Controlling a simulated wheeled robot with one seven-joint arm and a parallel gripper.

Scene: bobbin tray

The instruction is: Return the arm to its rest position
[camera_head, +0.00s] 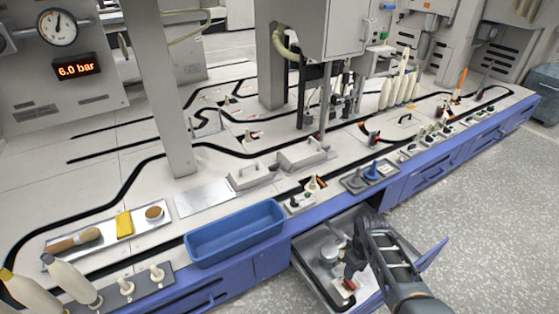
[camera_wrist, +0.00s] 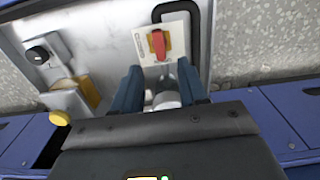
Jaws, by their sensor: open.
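My gripper (camera_head: 350,277) is low in the head view, over the open drawer (camera_head: 308,258) at the front of the bench. In the wrist view my two dark blue fingers (camera_wrist: 160,82) stand apart. A pale grey round part (camera_wrist: 166,98) shows between them, partly hidden by the gripper body; I cannot tell whether it touches the fingers. Just beyond the fingertips is a white plate with a red switch handle (camera_wrist: 158,43). My arm reaches in from the bottom right of the head view and hides part of the drawer.
A blue bin (camera_head: 235,235) stands on the bench edge left of the drawer. A grey tray with a blue part (camera_head: 371,172) is behind my arm. A white tray (camera_head: 100,238) holds a brush and a yellow block. The speckled floor (camera_head: 490,220) at right is clear.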

